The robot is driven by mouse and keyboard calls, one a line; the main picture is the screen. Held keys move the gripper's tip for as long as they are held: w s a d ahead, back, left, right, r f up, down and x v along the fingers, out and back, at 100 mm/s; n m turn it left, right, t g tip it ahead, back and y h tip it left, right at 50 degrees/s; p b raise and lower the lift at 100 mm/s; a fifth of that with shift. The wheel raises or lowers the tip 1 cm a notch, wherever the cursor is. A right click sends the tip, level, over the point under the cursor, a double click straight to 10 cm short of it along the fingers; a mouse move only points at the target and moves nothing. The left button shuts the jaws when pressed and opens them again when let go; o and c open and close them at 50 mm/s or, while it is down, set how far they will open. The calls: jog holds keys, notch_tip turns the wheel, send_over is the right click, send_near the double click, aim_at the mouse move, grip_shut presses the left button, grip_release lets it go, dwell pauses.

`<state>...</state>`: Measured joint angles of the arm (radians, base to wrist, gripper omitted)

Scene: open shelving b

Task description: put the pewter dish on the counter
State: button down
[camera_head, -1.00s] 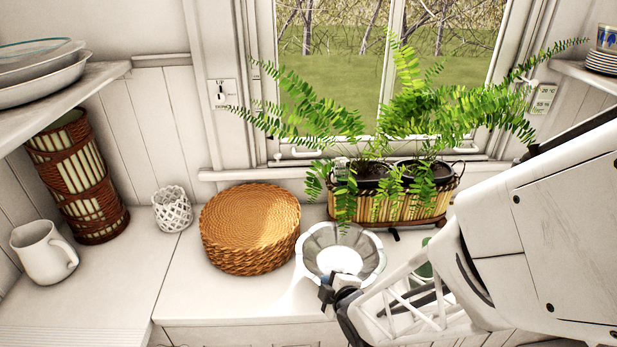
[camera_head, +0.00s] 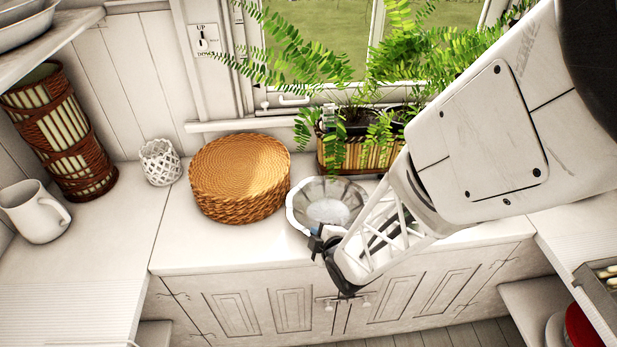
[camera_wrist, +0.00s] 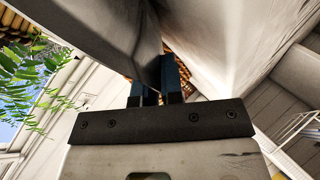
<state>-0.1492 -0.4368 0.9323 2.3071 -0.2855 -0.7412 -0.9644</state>
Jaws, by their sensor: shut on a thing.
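The pewter dish (camera_head: 327,205) is a grey faceted bowl with a pale inside. In the head view it is upright at the middle, right of the wicker stack, over the white counter (camera_head: 215,248). My gripper (camera_head: 322,241) is shut on the dish's near rim. In the wrist view, the blue-grey fingers (camera_wrist: 158,82) hold the dish's wall (camera_wrist: 110,35), which looms large and close. I cannot tell whether the dish's base touches the counter or hangs just above it.
A round wicker stack (camera_head: 240,177) stands just left of the dish. A fern planter (camera_head: 350,152) is behind it. A white lattice cup (camera_head: 160,162), a white mug (camera_head: 35,212) and a tall wicker-wrapped vase (camera_head: 62,135) stand left. The counter's front left part is clear.

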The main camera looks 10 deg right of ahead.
jog(key=shift+f, duration=0.1)
jog(key=c, duration=1.3)
grip_release()
jog(key=shift+o, duration=0.2)
jog(key=shift+s+d+r, duration=0.2)
jog(key=shift+s+r, duration=0.25)
jog(key=v, duration=1)
jog(key=shift+s, duration=0.4)
jog(key=shift+d+r, duration=0.1)
